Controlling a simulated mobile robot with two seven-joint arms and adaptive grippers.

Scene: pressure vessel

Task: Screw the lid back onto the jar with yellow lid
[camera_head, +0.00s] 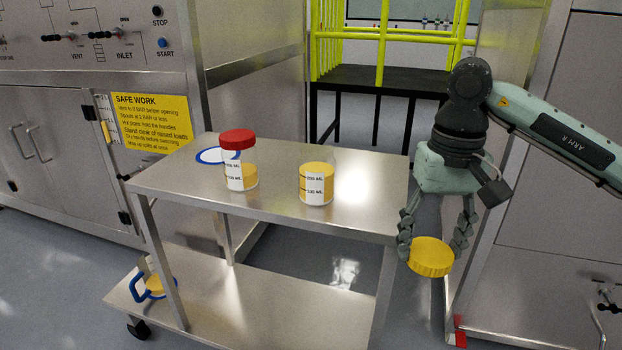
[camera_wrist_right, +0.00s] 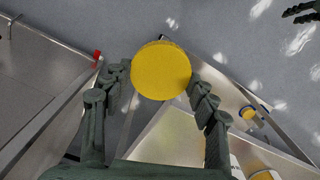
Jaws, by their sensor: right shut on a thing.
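The round yellow lid (camera_head: 431,257) is held between the fingers of my right gripper (camera_head: 432,243), which is shut on it. The lid hangs off the right end of the table, apart from the jars. The lid (camera_wrist_right: 161,70) also fills the middle of the right wrist view between the fingertips. A clear jar (camera_head: 316,185) with yellow contents and a white label stands upright and lidless on the table top. My left gripper (camera_wrist_right: 303,12) shows only in part at the top right of the right wrist view; its opening is unclear.
A jar with a red lid (camera_head: 238,160) stands left of the open jar, near a blue ring marking (camera_head: 217,156). The steel table (camera_head: 270,200) has clear room right of the open jar. A blue-handled item (camera_head: 153,287) lies on the lower shelf. Steel cabinets flank the table.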

